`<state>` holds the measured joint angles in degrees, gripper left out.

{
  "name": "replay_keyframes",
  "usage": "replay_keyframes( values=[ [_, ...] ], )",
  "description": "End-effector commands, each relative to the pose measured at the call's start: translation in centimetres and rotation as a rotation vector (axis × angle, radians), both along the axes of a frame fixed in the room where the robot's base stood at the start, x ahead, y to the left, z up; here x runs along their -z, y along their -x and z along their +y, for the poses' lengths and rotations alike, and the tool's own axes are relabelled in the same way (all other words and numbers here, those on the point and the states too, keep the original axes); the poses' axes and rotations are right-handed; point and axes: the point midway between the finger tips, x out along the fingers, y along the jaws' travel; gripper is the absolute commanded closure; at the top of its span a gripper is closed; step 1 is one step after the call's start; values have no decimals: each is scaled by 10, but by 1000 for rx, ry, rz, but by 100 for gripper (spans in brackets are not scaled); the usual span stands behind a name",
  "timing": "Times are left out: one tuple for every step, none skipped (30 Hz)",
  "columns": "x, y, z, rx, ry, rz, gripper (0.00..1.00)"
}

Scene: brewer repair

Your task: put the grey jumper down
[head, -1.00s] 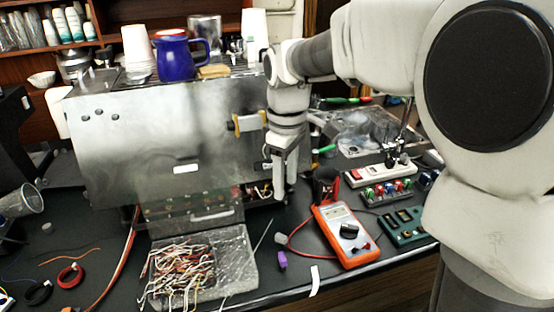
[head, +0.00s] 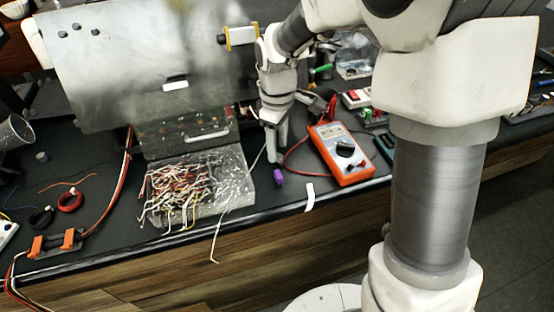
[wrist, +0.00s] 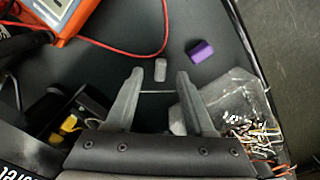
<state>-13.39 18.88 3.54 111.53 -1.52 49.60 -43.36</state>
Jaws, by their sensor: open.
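The grey jumper (wrist: 160,70) is a small grey block on the dark bench, seen in the wrist view between and just beyond my fingertips. Both fingers stand apart from it, with a gap on each side. My gripper (wrist: 159,76) is open and points down at the bench. In the head view my gripper (head: 275,158) is low over the bench, beside the clear bag, and I cannot make out the grey jumper there. A purple block (wrist: 200,51) lies close by, beyond the right fingertip; it also shows in the head view (head: 278,177).
An orange multimeter (head: 341,153) with a red lead lies to the right. The clear bag of wire pieces (head: 235,190) lies to the left. The metal brewer (head: 130,80) stands behind. A white strip (head: 310,196) lies near the front edge.

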Motion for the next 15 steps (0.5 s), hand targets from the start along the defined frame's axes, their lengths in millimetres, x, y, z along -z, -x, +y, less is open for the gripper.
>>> replay_keyframes(
  values=[
    [11,1,1,-1,1,5,46],
    [16,1,2,0,1,4,46],
    [22,1,1,1,1,5,46],
    [25,1,1,1,1,4,46],
    [28,1,1,1,0,4,46],
    [32,1,1,1,1,4,46],
    [34,1,1,1,0,4,46],
    [35,0,1,1,1,3,46],
    [36,0,1,1,0,1,46],
    [36,0,1,1,0,1,46],
    [35,0,1,1,0,0,46],
    [35,0,1,1,0,0,46],
    [35,0,1,1,0,0,46],
    [35,0,1,1,0,0,46],
    [35,0,1,1,0,0,46]
  ],
)
